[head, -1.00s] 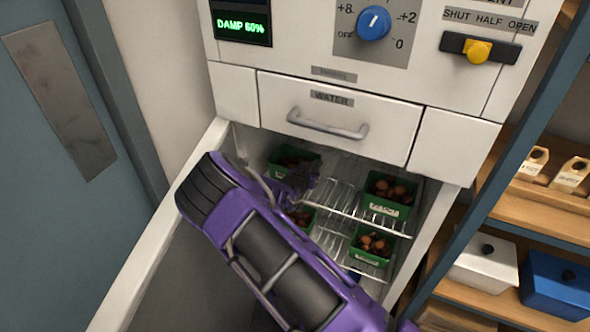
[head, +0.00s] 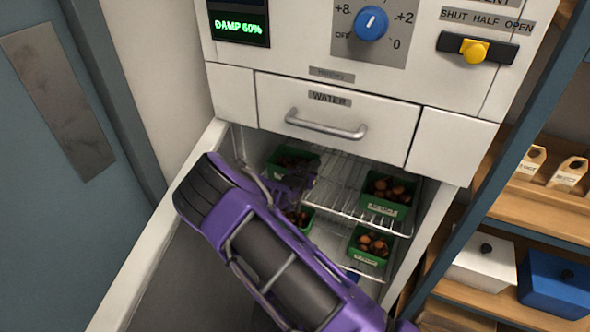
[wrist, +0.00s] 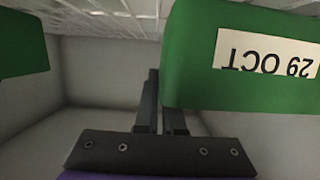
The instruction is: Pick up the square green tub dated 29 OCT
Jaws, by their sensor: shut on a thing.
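The green tub dated 29 OCT (wrist: 205,65) fills the upper right of the wrist view, its label upside down there. My gripper (wrist: 160,95) is shut on it, with the dark fingers at the tub's left edge; the tub hides part of one finger, so the exact grip is not clear. Labels on these two cannot be read, so I cannot tell which is held.
Another green tub (wrist: 20,45) is at the wrist view's left. A wire shelf (head: 330,190) lies inside. The WATER drawer (head: 335,115) is above the opening.

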